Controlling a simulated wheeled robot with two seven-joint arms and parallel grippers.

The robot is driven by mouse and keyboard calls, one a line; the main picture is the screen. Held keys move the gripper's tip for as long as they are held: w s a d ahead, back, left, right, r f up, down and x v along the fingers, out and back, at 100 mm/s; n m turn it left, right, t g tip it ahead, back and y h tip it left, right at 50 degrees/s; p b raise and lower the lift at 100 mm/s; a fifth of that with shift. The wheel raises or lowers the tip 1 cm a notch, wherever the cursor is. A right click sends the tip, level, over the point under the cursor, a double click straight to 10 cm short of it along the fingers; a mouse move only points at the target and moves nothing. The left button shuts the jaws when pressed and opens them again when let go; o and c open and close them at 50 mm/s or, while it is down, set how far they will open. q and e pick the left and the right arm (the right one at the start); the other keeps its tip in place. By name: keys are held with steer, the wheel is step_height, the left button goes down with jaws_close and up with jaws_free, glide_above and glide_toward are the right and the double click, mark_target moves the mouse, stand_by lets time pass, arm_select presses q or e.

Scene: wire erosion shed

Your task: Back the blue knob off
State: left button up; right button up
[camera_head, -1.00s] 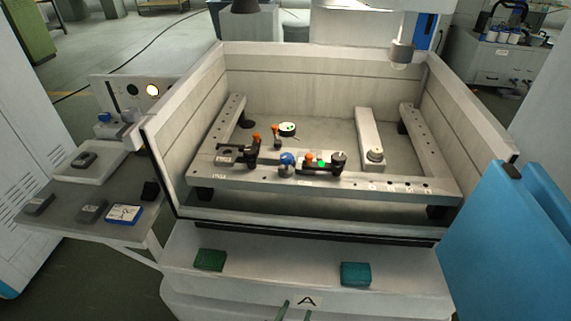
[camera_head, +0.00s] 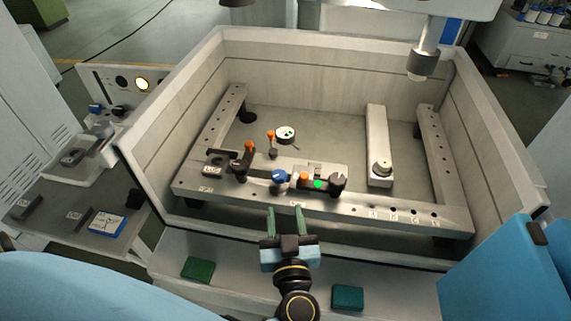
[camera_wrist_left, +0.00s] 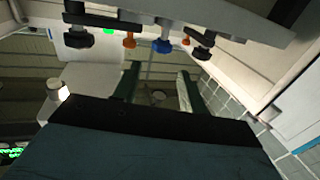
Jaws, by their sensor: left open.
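The blue knob (camera_head: 280,178) sits on the front rail fixture inside the tank, between a clamp with an orange knob (camera_head: 249,147) on its left and a block with an orange knob (camera_head: 304,176) and a black knob (camera_head: 337,182) on its right. It also shows in the left wrist view (camera_wrist_left: 161,46), beyond the fingers. My left gripper (camera_head: 285,222) is open and empty in front of the rail, short of the blue knob and apart from it. Its two green fingers also show in the left wrist view (camera_wrist_left: 158,88). My right gripper is out of view.
The tank's walls (camera_head: 300,70) enclose the fixture. A machine head nozzle (camera_head: 423,62) hangs at upper right. A white bar (camera_head: 379,145) and a round dial (camera_head: 286,135) stand behind the rail.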

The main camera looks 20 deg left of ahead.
mark_target(279, 181)
arm_select(q)
steer(key=x, duration=0.4)
steer(key=shift+w+a+r, duration=0.15)
steer(key=shift+a+r, duration=0.1)
steer(key=shift+a, duration=0.05)
steer(key=x, duration=0.6)
steer(key=shift+w+a+p, duration=0.15)
steer(key=shift+w+p, duration=0.15)
steer(key=shift+p, duration=0.05)
steer(key=shift+w+a+f, duration=0.1)
steer(key=shift+w+a, duration=0.1)
steer(key=shift+w, duration=0.1)
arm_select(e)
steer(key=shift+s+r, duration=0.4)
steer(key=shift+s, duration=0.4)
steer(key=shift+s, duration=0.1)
